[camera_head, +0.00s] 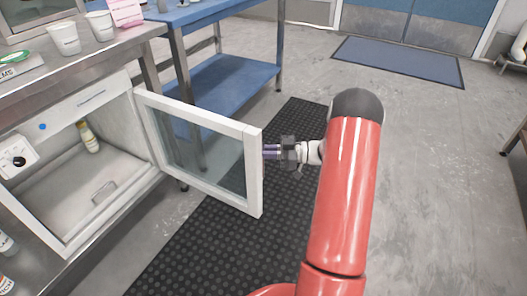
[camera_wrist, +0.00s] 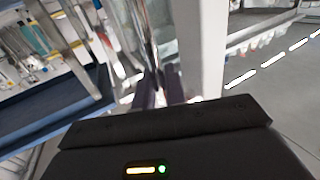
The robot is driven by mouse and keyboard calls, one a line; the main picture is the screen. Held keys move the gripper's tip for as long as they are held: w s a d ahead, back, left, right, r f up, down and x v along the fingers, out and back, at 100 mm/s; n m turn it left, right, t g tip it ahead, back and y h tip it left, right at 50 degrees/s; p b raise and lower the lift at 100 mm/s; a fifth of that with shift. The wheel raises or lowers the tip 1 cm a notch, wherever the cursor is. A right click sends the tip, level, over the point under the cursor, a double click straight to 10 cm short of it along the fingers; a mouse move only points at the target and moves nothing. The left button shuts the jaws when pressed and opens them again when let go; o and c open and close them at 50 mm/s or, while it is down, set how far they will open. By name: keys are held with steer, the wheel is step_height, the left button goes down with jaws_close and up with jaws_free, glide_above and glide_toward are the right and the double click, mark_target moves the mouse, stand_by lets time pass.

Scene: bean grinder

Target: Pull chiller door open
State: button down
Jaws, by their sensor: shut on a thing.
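The chiller (camera_head: 75,252) stands under the steel counter at the left in the head view. Its glass door (camera_head: 205,150), with a white frame, is swung wide open toward the right, and the white interior shows. My gripper (camera_head: 268,152) is at the door's free edge, with its purple fingers at the frame. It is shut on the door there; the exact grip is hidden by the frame. In the wrist view, my fingers (camera_wrist: 160,90) reach up beside the white door frame (camera_wrist: 203,50).
A bottle (camera_head: 88,138) stands inside the chiller. Paper cups (camera_head: 64,38) stand on the steel counter. A blue table (camera_head: 222,85) with a lower shelf is behind the door. A black mat (camera_head: 190,255) lies below. Open floor (camera_head: 430,170) is at the right.

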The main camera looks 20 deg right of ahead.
steer(key=shift+w+r, duration=0.1)
steer(key=c, duration=1.6)
jaws_free()
steer(key=shift+a, duration=0.1)
steer(key=shift+o, duration=0.3)
steer(key=v, duration=0.8)
